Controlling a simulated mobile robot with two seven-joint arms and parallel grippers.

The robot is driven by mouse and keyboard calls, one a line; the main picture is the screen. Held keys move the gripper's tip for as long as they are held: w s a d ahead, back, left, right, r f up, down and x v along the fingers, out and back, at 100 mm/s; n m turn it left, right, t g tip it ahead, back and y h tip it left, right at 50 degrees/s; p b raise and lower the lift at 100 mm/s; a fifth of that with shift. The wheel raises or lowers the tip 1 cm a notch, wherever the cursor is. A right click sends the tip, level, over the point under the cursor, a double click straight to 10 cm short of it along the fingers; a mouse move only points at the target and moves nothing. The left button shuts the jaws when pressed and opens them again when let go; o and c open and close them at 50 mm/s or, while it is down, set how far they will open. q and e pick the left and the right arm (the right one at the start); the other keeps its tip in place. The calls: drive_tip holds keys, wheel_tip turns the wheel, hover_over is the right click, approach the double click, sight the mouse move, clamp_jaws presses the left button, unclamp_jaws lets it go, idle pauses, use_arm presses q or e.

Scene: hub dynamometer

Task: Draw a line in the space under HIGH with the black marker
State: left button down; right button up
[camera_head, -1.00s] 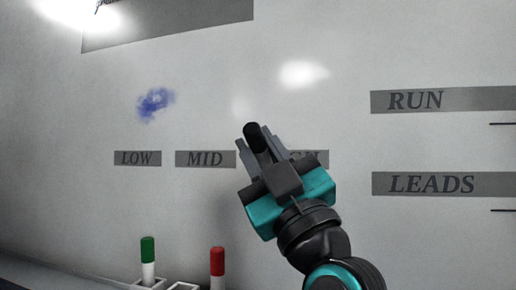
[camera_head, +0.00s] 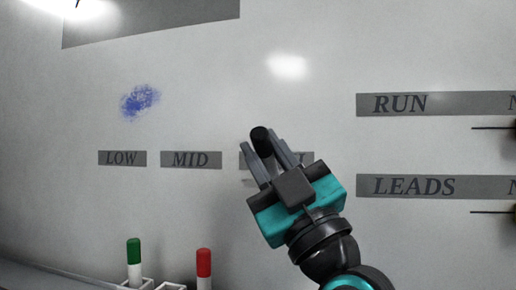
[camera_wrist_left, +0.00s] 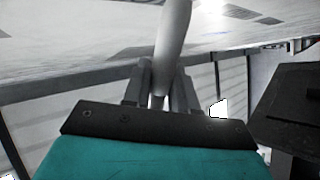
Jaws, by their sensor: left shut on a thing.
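My left gripper (camera_head: 268,157) is in front of the whiteboard, over the third label to the right of MID, whose text it mostly covers. It is shut on the black marker, whose black end (camera_head: 260,138) shows between the fingers. In the left wrist view the marker's pale body (camera_wrist_left: 173,35) stands up between the fingers (camera_wrist_left: 160,88), directed toward the board. Whether the marker touches the board cannot be told. The label HIGH (camera_head: 300,158) is largely hidden; no black line shows beneath it. My right gripper is not in view.
The whiteboard has the labels LOW (camera_head: 122,158), MID (camera_head: 191,160), RUN (camera_head: 400,104) and LEADS (camera_head: 413,187). A blue smudge (camera_head: 140,101) is above LOW. A green-capped marker (camera_head: 134,262) and a red-capped marker (camera_head: 204,268) stand in a holder at the lower left.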

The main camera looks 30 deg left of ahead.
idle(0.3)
use_arm(q)
drive_tip(key=shift+w+d+r+p, duration=0.1)
drive_tip(key=shift+w+d+p, duration=0.05)
drive_tip(key=shift+d+p, duration=0.3)
drive_tip(key=shift+d, duration=0.2)
drive_tip(key=shift+d, duration=0.1)
drive_tip(key=shift+w+d+p, duration=0.2)
drive_tip(key=shift+d+p, duration=0.25)
drive_tip(key=shift+d, duration=0.1)
drive_tip(key=shift+w+d+p, duration=0.15)
drive_tip(key=shift+d+p, duration=0.3)
drive_tip(key=shift+d, duration=0.2)
drive_tip(key=shift+d, duration=0.1)
